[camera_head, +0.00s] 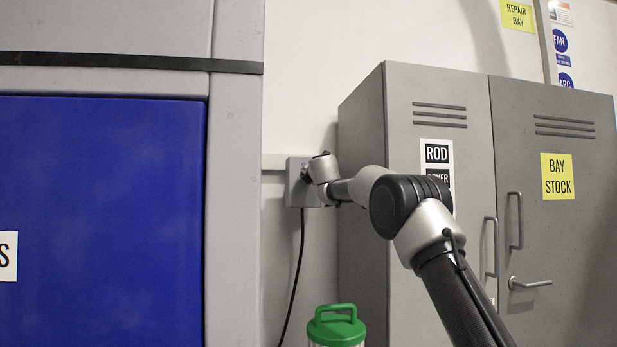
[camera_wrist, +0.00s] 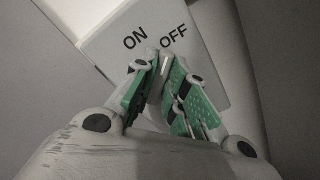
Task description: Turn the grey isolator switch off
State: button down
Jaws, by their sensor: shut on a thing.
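The grey isolator switch (camera_head: 296,193) is a box on the wall between the blue-panelled unit and the grey cabinet. In the wrist view the switch box (camera_wrist: 203,38) shows the words ON and OFF in black. My gripper (camera_wrist: 160,62) is at the face of the box, its green-padded fingers close together just below the words. It is shut on the switch handle, which is mostly hidden between the fingers. I cannot tell which word the handle points to. In the head view my gripper (camera_head: 306,174) reaches the box from the right, and my wrist covers part of it.
A grey cabinet (camera_head: 365,240) stands close on the right of the switch, with a door handle (camera_head: 530,284). A blue-panelled unit (camera_head: 105,220) stands on the left. A black cable (camera_head: 298,265) hangs below the box. A green-topped container (camera_head: 336,327) stands below.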

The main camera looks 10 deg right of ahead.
jog(key=c, duration=1.4)
grip_release()
jog(key=shift+c, duration=0.2)
